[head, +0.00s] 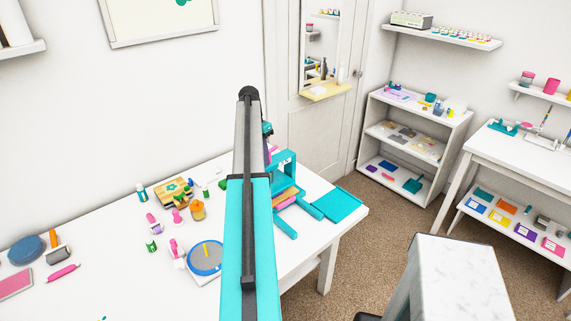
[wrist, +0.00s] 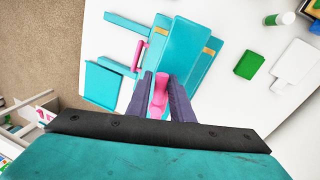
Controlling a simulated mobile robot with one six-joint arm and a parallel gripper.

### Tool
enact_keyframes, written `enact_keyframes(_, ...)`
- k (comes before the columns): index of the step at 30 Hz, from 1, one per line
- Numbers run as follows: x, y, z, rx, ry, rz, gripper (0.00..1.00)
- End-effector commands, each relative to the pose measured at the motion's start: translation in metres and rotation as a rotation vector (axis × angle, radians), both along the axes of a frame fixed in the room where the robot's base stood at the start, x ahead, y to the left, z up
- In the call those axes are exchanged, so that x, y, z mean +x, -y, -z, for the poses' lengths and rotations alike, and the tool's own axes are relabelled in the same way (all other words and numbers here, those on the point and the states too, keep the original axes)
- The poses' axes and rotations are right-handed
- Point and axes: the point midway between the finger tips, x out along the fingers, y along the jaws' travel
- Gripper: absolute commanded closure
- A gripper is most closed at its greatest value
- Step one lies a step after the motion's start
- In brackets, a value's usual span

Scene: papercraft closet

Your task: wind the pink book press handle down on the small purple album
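The teal book press (head: 283,172) stands near the right end of the white table, partly behind my arm. Its teal top fills the middle of the wrist view (wrist: 190,62). The pink handle (wrist: 159,97) lies between the two dark fingers of my gripper (wrist: 159,88), which appear to touch it on both sides. In the head view my arm largely hides the gripper and handle. A pink bar (wrist: 140,55) shows low on the press, with an orange-brown strip (head: 286,194) above it in the head view. I cannot make out the small purple album; the press or my arm may hide it.
A flat teal panel (head: 341,205) lies beside the press near the table's right edge. Left of my arm are a blue round scale (head: 206,258), a patterned box (head: 173,192) and several small bottles and tools. A marble-topped stand (head: 459,280) is at front right.

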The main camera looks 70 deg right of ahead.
Motion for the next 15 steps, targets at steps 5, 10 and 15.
enact_keyframes(5, 0.000, 0.000, -0.001, 0.000, 0.001, -0.001, 0.80)
enact_keyframes(10, 0.001, 0.000, -0.006, -0.001, 0.001, -0.001, 0.80)
enact_keyframes(15, 0.001, 0.000, -0.015, -0.001, 0.001, -0.001, 0.80)
